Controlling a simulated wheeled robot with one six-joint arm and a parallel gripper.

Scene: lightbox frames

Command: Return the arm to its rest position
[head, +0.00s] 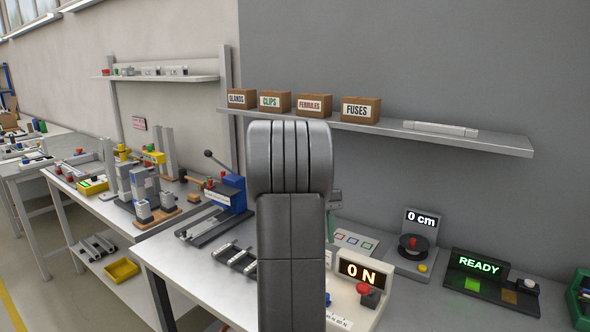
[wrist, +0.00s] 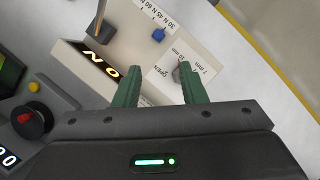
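My gripper (wrist: 160,86) shows in the wrist view with its two green fingers spread apart and nothing held between them. It hangs over a white force tester with a display (wrist: 100,62) reading "0 N", a blue knob (wrist: 158,35) and a grey knob (wrist: 179,74). I cannot tell how far above it the fingertips are.
A shelf (head: 480,140) above holds boxes such as the fuses box (head: 361,110). Right of the tester stand a "0 cm" device (head: 418,245) and a "READY" device (head: 487,275). A blue press (head: 226,193) stands left of my arm. A green bin (head: 580,300) is far right.

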